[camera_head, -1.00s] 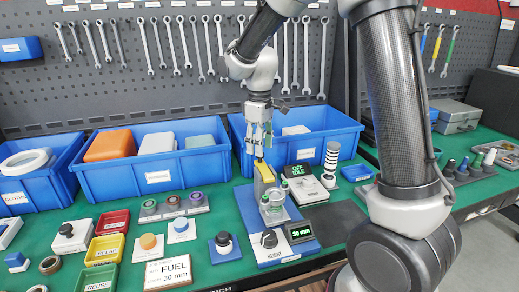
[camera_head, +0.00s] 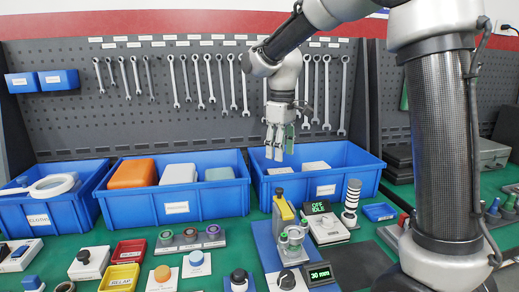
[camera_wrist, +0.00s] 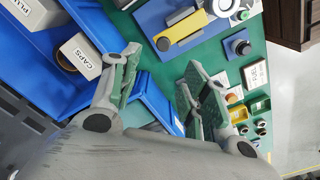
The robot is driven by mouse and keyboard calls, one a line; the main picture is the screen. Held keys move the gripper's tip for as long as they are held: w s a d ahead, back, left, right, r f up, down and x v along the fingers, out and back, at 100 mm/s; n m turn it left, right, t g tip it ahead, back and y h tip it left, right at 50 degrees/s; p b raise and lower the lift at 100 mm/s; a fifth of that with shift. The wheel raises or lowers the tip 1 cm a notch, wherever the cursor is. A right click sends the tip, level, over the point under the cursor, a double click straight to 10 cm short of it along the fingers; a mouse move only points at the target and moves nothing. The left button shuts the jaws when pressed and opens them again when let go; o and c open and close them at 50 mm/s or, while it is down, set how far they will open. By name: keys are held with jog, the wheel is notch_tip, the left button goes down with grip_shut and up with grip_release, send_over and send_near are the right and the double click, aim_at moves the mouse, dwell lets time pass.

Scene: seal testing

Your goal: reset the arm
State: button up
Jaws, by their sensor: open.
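My gripper (camera_head: 279,142) is raised over the right blue bin (camera_head: 375,172) and points down in the head view. Its green-padded fingers are apart, with nothing between them. In the wrist view the open fingers (camera_wrist: 155,90) also show, with blue bins and the green bench beyond them. The yellow-topped test device (camera_head: 284,212) stands on a blue base plate below the gripper, well apart from it.
Blue bins (camera_head: 175,209) line the back of the bench, under a pegboard of hanging wrenches (camera_head: 232,80).

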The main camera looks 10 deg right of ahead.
jog(key=s+d+r+m+t, duration=0.1)
jog(key=s+d+m, duration=0.3)
jog(key=s, duration=0.9)
jog(key=s+d+m+t, duration=0.3)
jog(key=s+d+m, duration=0.1)
jog(key=s+d, duration=0.7)
jog(key=s, duration=0.2)
jog(key=shift+s+r+m, duration=0.3)
jog(key=shift+s+r, duration=0.05)
jog(key=shift+s, duration=0.05)
